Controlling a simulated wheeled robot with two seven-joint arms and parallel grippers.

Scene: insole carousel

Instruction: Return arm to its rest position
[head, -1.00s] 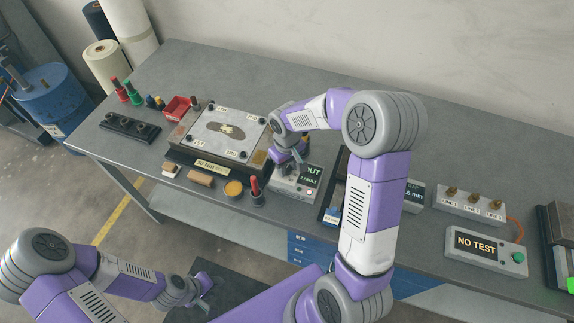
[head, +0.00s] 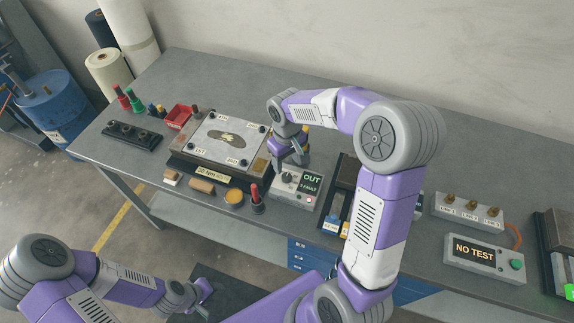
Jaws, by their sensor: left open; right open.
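My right gripper (head: 291,158) is open and empty above the back of the small grey box (head: 297,188), whose display reads "OUT" and "FAULT". It hangs at the right side of the fixture plate (head: 222,138), which carries a dark insole-shaped mark. I cannot tell whether the fingertips touch the box. My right arm arches over the bench from the lower middle. My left gripper (head: 206,289) is open and empty, low in front of the bench at the lower left.
The bench (head: 190,72) is clear along its back. A red bin (head: 178,116), a black holder (head: 132,133), a red-handled tool (head: 256,198) and a yellow tin (head: 234,197) surround the plate. A "NO TEST" box (head: 483,258) sits at the right. A blue drum (head: 52,108) stands left.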

